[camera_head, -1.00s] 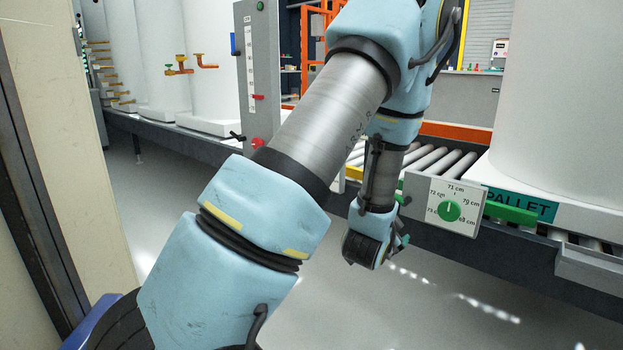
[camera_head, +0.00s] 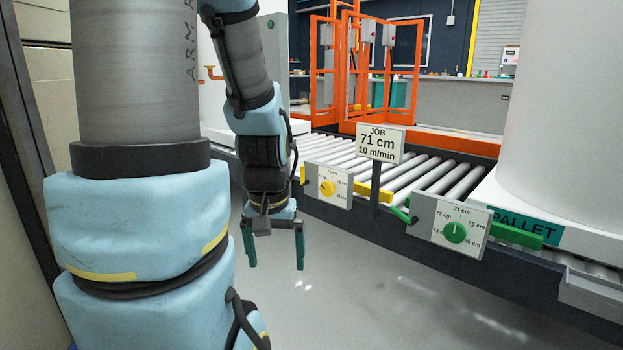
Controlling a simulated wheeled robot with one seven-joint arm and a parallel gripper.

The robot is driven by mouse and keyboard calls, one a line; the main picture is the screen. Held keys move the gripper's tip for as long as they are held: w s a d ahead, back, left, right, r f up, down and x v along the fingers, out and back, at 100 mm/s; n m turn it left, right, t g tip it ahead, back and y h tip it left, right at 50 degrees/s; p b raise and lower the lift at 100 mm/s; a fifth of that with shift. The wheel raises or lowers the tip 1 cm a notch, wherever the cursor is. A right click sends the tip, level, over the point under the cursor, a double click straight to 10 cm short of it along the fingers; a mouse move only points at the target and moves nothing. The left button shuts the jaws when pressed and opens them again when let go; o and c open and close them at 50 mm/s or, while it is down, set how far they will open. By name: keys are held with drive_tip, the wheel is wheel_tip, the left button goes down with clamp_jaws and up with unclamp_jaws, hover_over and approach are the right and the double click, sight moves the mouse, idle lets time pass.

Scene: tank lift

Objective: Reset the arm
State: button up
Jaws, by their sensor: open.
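My arm, light blue with grey tubes, fills the left side of the head view. My gripper (camera_head: 275,262) hangs from it, pointing down over the floor. Its two dark green fingers are spread apart with nothing between them. It is in front of the roller conveyor and apart from it, left of a dial box with a yellow knob (camera_head: 327,188).
The roller conveyor (camera_head: 345,155) runs across behind my gripper. A sign (camera_head: 379,143) reads JOB 71 cm, 10 m/min. A green-knob dial box (camera_head: 454,232) sits beside a white tank (camera_head: 570,110) on a pallet. An orange frame (camera_head: 338,65) stands behind. Open floor (camera_head: 340,290) lies below.

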wheel_tip(320, 180, up, 36)
drive_tip(key=p, duration=3.4)
drive_tip(key=shift+f, duration=0.25)
